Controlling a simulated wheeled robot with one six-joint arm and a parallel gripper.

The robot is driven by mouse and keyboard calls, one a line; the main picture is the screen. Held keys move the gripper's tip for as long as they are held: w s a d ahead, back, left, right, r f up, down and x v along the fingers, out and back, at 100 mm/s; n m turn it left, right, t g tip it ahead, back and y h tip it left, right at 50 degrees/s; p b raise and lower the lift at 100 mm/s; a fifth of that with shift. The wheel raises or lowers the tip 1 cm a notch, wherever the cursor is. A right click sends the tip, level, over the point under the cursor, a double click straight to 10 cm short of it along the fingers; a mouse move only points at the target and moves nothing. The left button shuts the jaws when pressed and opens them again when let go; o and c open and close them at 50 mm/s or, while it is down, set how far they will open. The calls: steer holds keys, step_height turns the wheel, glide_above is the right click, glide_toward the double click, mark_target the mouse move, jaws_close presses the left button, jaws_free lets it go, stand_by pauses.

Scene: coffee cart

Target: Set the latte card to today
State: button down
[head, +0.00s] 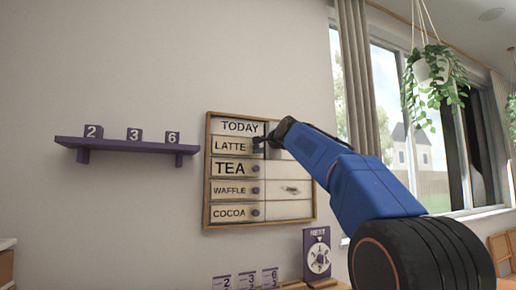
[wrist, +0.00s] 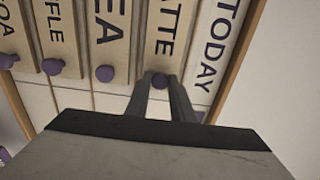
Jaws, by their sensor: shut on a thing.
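The wooden board (head: 311,211) hangs on the wall with a TODAY header (head: 239,127) at its top. The latte card (head: 231,146) is in the row just under TODAY, at the left side of the board. My gripper (head: 260,143) reaches in from the right and is shut on the purple knob at the card's right end. In the wrist view my gripper (wrist: 160,84) has a finger on each side of the purple knob (wrist: 159,81) of the latte card (wrist: 164,35). The TODAY header (wrist: 213,50) is beside it there.
Tea (head: 231,168), waffle (head: 230,190) and cocoa (head: 230,213) cards with purple knobs fill the rows below. A purple shelf (head: 125,145) with number blocks is left. A dial stand (head: 317,255) and number cards are below. A plant (head: 433,75) hangs at right.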

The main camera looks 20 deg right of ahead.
steer(key=shift+a+f, duration=0.1)
steer(key=shift+a, duration=0.05)
steer(key=c, duration=1.5)
jaws_free()
steer(key=shift+a, duration=0.15)
steer(key=shift+c, duration=0.2)
steer(key=shift+s, duration=0.3)
steer(key=s, duration=1.6)
steer(key=shift+s+d, duration=0.35)
steer(key=shift+s, duration=0.05)
